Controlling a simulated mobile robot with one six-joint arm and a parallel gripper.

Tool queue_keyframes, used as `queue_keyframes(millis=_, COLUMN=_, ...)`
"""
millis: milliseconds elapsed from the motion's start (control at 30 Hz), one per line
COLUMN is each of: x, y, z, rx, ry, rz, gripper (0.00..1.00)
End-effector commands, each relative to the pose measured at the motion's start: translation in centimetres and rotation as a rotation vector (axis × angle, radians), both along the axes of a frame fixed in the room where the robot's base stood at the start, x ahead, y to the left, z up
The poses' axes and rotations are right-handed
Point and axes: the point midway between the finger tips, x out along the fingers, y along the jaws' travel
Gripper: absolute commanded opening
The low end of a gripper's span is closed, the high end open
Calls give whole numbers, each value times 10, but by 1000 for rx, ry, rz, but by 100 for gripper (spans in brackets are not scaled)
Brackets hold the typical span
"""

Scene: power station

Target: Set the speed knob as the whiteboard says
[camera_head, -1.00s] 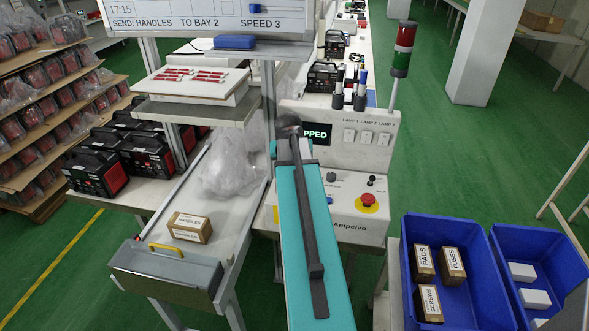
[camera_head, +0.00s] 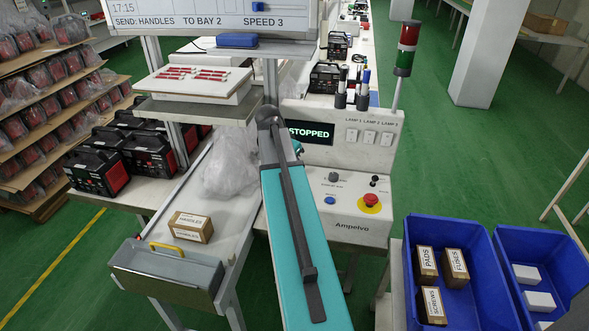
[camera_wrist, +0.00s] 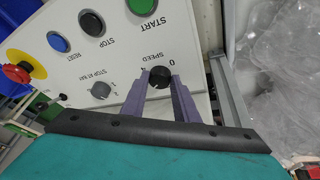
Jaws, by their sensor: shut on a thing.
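The whiteboard (camera_head: 205,20) at the top of the head view reads "SEND: HANDLES TO BAY 2 SPEED 3". The black speed knob (camera_wrist: 159,75) is on the white control panel (camera_wrist: 190,55) in the wrist view, beside the printed word SPEED. A "0" shows near it, and other scale marks are partly covered. My gripper (camera_wrist: 159,84) is shut on the knob, one purple finger on each side. I cannot tell which number the knob points to. In the head view my teal arm hides the knob and the gripper. The panel's screen (camera_head: 310,133) reads STOPPED.
A grey STOP AT BAY knob (camera_wrist: 101,90) sits beside the gripper. START (camera_wrist: 141,5), STOP (camera_wrist: 92,22) and RESET (camera_wrist: 58,41) buttons and a red emergency stop (camera_wrist: 18,72) are on the same panel. Clear plastic wrap (camera_head: 230,165) lies left of my arm.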

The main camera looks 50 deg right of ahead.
Motion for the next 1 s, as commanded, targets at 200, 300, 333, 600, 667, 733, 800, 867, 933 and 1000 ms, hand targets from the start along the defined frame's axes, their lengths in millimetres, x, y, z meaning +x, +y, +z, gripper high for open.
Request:
queue_keyframes(millis=200, x=0, y=0, z=-1, rx=1, ry=3, rz=-61, gripper=5)
queue_keyframes(millis=300, x=-1, y=0, z=-1, rx=2, ry=3, rz=-71, gripper=5)
queue_keyframes(millis=333, x=-1, y=0, z=-1, rx=2, ry=4, rz=-72, gripper=5)
queue_keyframes(millis=600, x=-1, y=0, z=-1, rx=3, ry=3, rz=-73, gripper=5)
queue_keyframes(millis=667, x=-1, y=0, z=-1, rx=3, ry=4, rz=-72, gripper=29)
queue_keyframes(millis=733, x=-1, y=0, z=-1, rx=3, ry=4, rz=-72, gripper=35)
queue_keyframes(millis=800, x=-1, y=0, z=-1, rx=2, ry=3, rz=-72, gripper=35)
queue_keyframes(millis=867, x=0, y=0, z=-1, rx=2, ry=3, rz=-72, gripper=35)
queue_keyframes(millis=933, x=0, y=0, z=-1, rx=2, ry=2, rz=-71, gripper=35)
queue_keyframes(millis=1000, x=0, y=0, z=0, rx=2, ry=2, rz=-71, gripper=35)
